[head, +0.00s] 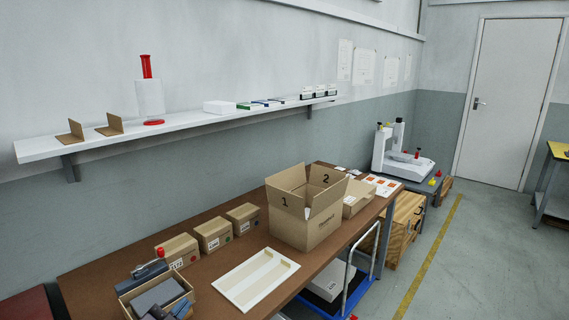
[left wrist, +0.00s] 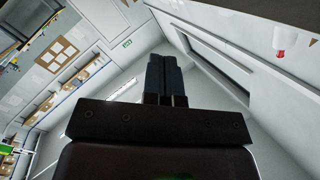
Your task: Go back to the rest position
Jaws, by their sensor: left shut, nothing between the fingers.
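My left gripper (left wrist: 164,82) shows in the left wrist view as two dark fingers side by side, shut with nothing between them. They point up the picture, with the room's ceiling and walls behind them. No screwdriver or other object is held in the fingers. In the head view I cannot clearly make out the left gripper; dark grey shapes at the bottom left edge are too unclear to name. My right gripper is in neither view.
A brown workbench (head: 105,283) carries a large open carton (head: 305,229), small boxes (head: 213,234), a white tray (head: 257,281) and an open box with grey contents (head: 157,296). A wall shelf (head: 180,127) runs above. Floor at right (head: 480,260) is clear.

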